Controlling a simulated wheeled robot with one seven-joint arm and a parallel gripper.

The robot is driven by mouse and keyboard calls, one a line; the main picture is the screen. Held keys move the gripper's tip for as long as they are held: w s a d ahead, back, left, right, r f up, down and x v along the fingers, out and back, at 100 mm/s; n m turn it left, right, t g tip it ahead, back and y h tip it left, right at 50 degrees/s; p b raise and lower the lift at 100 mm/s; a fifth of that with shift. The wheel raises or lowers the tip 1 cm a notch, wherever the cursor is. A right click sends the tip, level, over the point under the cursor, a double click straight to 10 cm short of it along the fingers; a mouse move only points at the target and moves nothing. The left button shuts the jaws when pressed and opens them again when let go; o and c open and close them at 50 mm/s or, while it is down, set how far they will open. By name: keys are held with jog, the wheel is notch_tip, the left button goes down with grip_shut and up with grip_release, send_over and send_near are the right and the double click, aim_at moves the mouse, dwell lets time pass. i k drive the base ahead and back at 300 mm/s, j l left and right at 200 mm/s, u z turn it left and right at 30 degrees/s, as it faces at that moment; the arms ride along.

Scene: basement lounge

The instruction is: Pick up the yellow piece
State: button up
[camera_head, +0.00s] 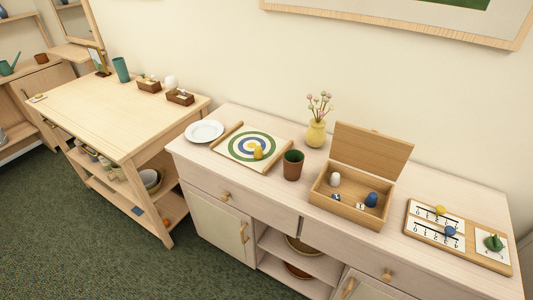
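A small yellow piece (257,152) stands on the board with green, white and blue rings (238,157) on the sideboard. Another small yellow object (440,210) sits on the upper strip of the marked wooden board (415,229) at the right. A blue piece (450,230) stands just below it, and a green piece (494,242) is on the white card to the right. My gripper is not in view.
The pale sideboard (320,234) also holds a white plate (204,131), a brown-green cup (293,164), a yellow vase with flowers (316,133) and an open wooden box (343,211) containing white and blue pieces. A wooden table (100,98) stands left. Green carpet (110,255) lies in front.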

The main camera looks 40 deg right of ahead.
aim_at(258, 153)
jog(key=i+j+z, duration=0.1)
jog(key=i+j, duration=0.2)
jog(key=i+j+z, duration=0.1)
jog(key=i+j, duration=0.2)
jog(key=i+j+z, duration=0.1)
jog(key=i+j, duration=0.2)
jog(key=i+j+z, duration=0.1)
jog(key=i+j, duration=0.15)
jog(key=j, duration=0.25)
jog(key=i+j+z, duration=0.1)
jog(key=i+j, duration=0.15)
jog(key=j, duration=0.15)
jog(key=i+j+z, duration=0.1)
jog(key=i+j, duration=0.15)
jog(key=j, duration=0.2)
